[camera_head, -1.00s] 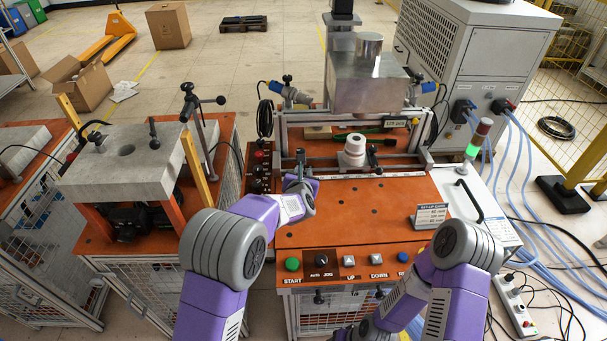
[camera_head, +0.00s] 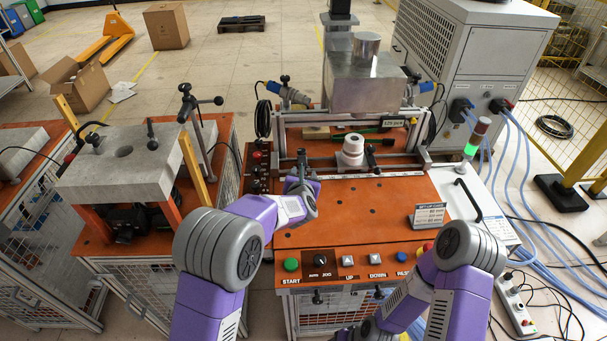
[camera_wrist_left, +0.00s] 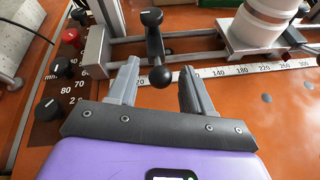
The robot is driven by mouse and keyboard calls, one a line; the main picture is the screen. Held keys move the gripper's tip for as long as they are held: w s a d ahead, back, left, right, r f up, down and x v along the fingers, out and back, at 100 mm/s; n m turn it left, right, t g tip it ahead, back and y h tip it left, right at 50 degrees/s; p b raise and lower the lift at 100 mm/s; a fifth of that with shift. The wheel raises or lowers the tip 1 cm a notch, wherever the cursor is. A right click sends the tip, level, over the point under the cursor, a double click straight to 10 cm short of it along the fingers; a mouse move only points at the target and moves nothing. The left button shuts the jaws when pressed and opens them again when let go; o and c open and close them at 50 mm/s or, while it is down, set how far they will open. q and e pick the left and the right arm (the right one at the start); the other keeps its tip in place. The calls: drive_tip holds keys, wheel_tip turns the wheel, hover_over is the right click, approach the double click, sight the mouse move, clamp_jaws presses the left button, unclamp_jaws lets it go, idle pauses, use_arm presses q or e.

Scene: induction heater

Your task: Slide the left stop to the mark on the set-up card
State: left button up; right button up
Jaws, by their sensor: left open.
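The left stop (camera_head: 301,159) is a dark clamp on the rail at the back of the orange bench. In the left wrist view its black ball-ended lever (camera_wrist_left: 157,48) points toward me. My left gripper (camera_wrist_left: 160,72) is open, with the lever's near ball between its fingertips and a gap on each side. In the head view my left gripper (camera_head: 297,184) is small and partly hidden by its wrist. A scale strip (camera_wrist_left: 235,71) runs along the rail. The set-up card (camera_head: 428,216) stands at the bench's right; its figures are too small to read surely.
A white cylindrical part (camera_head: 352,150) stands right of the left stop, with another dark stop (camera_head: 371,157) beside it. A metal block (camera_head: 365,83) hangs above. Knobs (camera_wrist_left: 64,68) line the left side. The orange bench top (camera_head: 350,225) is mostly clear in front.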

use_arm(q)
drive_tip(key=v, duration=0.6)
drive_tip(key=shift+s+r, duration=0.1)
drive_tip(key=shift+s, duration=0.05)
drive_tip(key=shift+s, duration=0.1)
